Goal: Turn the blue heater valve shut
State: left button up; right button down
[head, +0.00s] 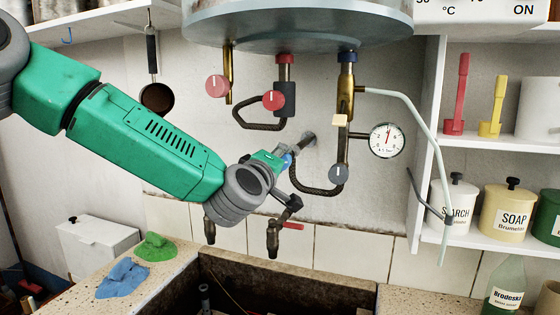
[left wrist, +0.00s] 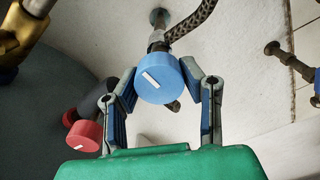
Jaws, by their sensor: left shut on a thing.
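The blue heater valve (left wrist: 160,80) is a round knob with a short white line on its face. In the left wrist view the line is tilted. My left gripper (left wrist: 162,88) has one finger on each side of the knob and is shut on it. In the head view my left gripper (head: 284,163) is at the wall below the heater, and only a little of the blue valve (head: 288,159) shows past it. My right gripper is in neither view.
Red round knobs (head: 217,86) (head: 273,100), a grey knob (head: 338,174), a dial gauge (head: 387,140) and bent hoses hang under the heater tank (head: 300,22). Taps (head: 273,240) stand below my gripper, above the stone trough (head: 215,270). A shelf (head: 500,238) with tins is at right.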

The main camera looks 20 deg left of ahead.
pick_arm(q)
jog(key=shift+s+d+f+m, duration=0.1)
jog(key=shift+d+f+m, duration=0.05)
jog(key=shift+f+m, duration=0.3)
jog(key=o, duration=1.2)
jog(key=shift+r, duration=0.1)
jog(key=shift+c, duration=0.2)
jog(key=shift+d+r, duration=0.1)
